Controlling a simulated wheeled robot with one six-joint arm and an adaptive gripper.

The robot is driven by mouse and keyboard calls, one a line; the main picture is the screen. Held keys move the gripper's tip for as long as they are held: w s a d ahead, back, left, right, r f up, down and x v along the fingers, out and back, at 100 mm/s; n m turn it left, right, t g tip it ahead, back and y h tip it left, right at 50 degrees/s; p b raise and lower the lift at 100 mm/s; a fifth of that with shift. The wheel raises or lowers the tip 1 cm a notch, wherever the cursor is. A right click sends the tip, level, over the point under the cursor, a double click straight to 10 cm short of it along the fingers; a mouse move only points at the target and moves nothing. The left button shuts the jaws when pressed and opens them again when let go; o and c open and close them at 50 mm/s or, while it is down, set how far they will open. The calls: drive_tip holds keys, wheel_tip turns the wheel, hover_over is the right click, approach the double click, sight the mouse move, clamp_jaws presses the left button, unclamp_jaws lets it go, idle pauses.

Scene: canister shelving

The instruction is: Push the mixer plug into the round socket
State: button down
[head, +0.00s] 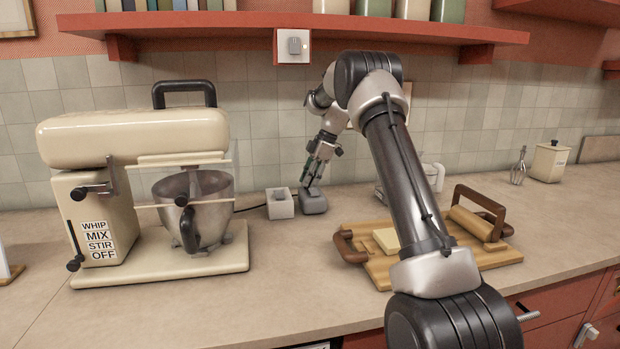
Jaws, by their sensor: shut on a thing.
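The cream mixer (130,140) stands at the left with a metal bowl (195,190). A dark cord runs from it along the counter toward a small pale box (280,204). My gripper (311,186) points down just right of this box. It is shut on a grey rounded piece, apparently the mixer plug (313,203), low at the counter; whether it touches the counter is unclear. I cannot clearly make out a round socket; the small box has a darker top, but its opening is too small to tell.
A wooden board (480,254) with handles and a pale block (386,240) lies at the right, partly behind my arm. Counter in front of the box is clear.

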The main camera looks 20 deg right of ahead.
drive_tip(key=shift+f, duration=0.1)
drive_tip(key=c, duration=1.1)
unclamp_jaws()
drive_tip(key=shift+f, duration=0.1)
drive_tip(key=w+v, duration=0.1)
drive_tip(key=v, duration=1.1)
drive_tip(key=shift+s, duration=0.45)
